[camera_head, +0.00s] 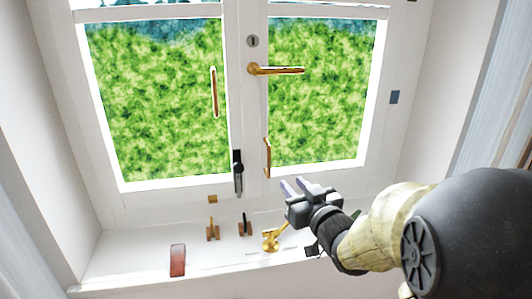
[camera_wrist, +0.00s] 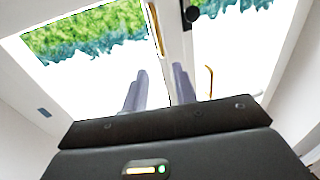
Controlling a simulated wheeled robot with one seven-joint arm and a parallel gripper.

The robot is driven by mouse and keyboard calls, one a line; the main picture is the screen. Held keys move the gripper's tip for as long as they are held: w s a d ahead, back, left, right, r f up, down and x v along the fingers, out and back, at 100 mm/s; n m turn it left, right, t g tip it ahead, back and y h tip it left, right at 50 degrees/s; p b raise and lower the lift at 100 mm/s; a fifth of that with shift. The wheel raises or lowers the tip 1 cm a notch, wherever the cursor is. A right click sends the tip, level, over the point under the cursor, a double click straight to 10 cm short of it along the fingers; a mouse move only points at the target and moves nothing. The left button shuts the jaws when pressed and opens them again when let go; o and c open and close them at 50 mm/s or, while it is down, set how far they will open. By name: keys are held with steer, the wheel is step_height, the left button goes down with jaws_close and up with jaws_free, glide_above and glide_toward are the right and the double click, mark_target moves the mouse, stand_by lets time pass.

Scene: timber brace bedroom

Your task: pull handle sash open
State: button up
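The window has two white-framed sashes, the left sash (camera_head: 105,150) and the right sash (camera_head: 372,120). A slim upright brass pull handle (camera_head: 267,158) is on the lower left part of the right sash frame. It also shows in the wrist view (camera_wrist: 155,28), just beyond my fingertips. A second upright brass pull (camera_head: 214,92) is on the left sash, and shows in the wrist view (camera_wrist: 209,80). A brass lever (camera_head: 277,70) lies horizontal on the right sash. My gripper (camera_head: 294,184) is open and empty, below and right of the right sash's pull; its fingers (camera_wrist: 160,70) are apart.
A black latch (camera_head: 238,172) sits at the bottom centre of the window. On the sill stand a reddish-brown block (camera_head: 178,260), small brass and dark pieces (camera_head: 212,229), and a brass fitting (camera_head: 270,240) close to my gripper. Side walls flank the recess.

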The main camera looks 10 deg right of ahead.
steer(key=p, duration=1.2)
glide_toward(270, 159)
steer(key=shift+w, duration=0.85)
steer(key=w+p, duration=0.1)
steer(key=w, duration=0.1)
steer(key=w+a+p, duration=0.1)
steer(key=w, duration=0.2)
steer(key=w+p, duration=0.1)
steer(key=w, duration=0.1)
steer(key=shift+w+a, duration=0.3)
steer(key=shift+a, duration=0.1)
steer(key=shift+w+a+f, duration=0.1)
steer(key=shift+w+a, duration=0.05)
steer(key=shift+w, duration=0.45)
jaws_close()
